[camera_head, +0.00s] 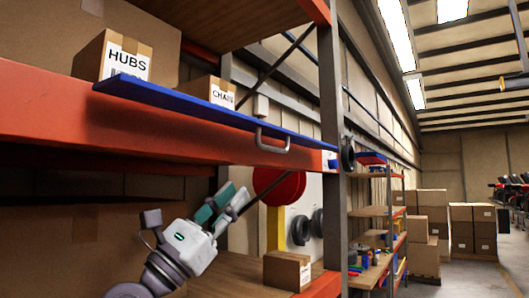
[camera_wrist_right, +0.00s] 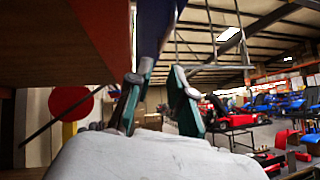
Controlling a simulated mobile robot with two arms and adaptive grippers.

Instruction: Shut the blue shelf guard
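The blue shelf guard (camera_head: 205,112) is a long thin panel along the front of the orange shelf, seen nearly edge-on and jutting outward. A grey handle (camera_head: 273,145) hangs at its front edge, towards the right end. My right gripper (camera_head: 234,194) is below the guard, left of and lower than the handle, apart from both. Its teal fingers are spread with nothing between them. In the right wrist view the gripper (camera_wrist_right: 155,76) also shows open, with the blue guard (camera_wrist_right: 154,28) above and beyond the fingertips. My left gripper is not in view.
Boxes marked HUBS (camera_head: 120,59) and CHAIN (camera_head: 217,92) stand on the shelf behind the guard. The orange beam (camera_head: 60,110) and grey upright (camera_head: 331,120) border the space around my right gripper. A small box (camera_head: 287,270) sits on the lower shelf.

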